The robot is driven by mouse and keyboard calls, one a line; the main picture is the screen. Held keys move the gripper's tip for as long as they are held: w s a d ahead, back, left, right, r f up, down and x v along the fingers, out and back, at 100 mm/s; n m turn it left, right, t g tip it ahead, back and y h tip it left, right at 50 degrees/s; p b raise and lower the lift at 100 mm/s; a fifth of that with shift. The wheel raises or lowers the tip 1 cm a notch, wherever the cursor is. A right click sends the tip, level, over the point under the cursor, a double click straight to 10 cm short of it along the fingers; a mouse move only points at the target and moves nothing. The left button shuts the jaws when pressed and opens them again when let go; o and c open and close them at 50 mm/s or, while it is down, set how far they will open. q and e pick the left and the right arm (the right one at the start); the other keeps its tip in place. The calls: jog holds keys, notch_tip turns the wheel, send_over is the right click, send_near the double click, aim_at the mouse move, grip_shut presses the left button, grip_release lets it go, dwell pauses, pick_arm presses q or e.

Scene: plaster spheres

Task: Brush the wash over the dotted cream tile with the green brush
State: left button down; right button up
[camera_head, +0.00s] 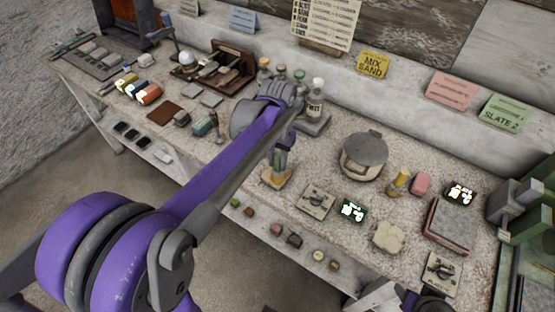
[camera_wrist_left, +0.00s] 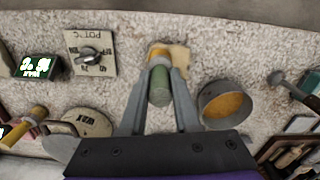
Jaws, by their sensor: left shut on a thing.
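My left gripper (camera_head: 279,160) is shut on the green brush, whose green handle (camera_wrist_left: 158,92) shows between the fingers (camera_wrist_left: 159,75) in the left wrist view. The brush's orange tip is over a cream tile (camera_wrist_left: 183,58), which also shows in the head view (camera_head: 268,181). An orange-brown patch shows on the tile around the tip. I cannot make out dots on it, nor whether the tip touches. A grey round pot (camera_wrist_left: 225,102) with orange contents stands beside the gripper. Part of my right arm (camera_head: 385,298) shows at the bottom edge; its jaws are unclear.
Bottles (camera_head: 314,101) stand behind my left arm.

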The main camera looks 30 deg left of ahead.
pick_arm(q)
jog(key=shift+f, duration=0.4)
jog(key=shift+s, duration=0.1)
jog(key=shift+s+r, duration=0.1)
jog(key=shift+s, duration=0.2)
jog(key=shift+s+a, duration=0.1)
jog(key=shift+s, duration=0.45)
jog(key=shift+w, duration=1.95)
jog(key=shift+s, duration=1.95)
jog(key=shift+w, duration=0.15)
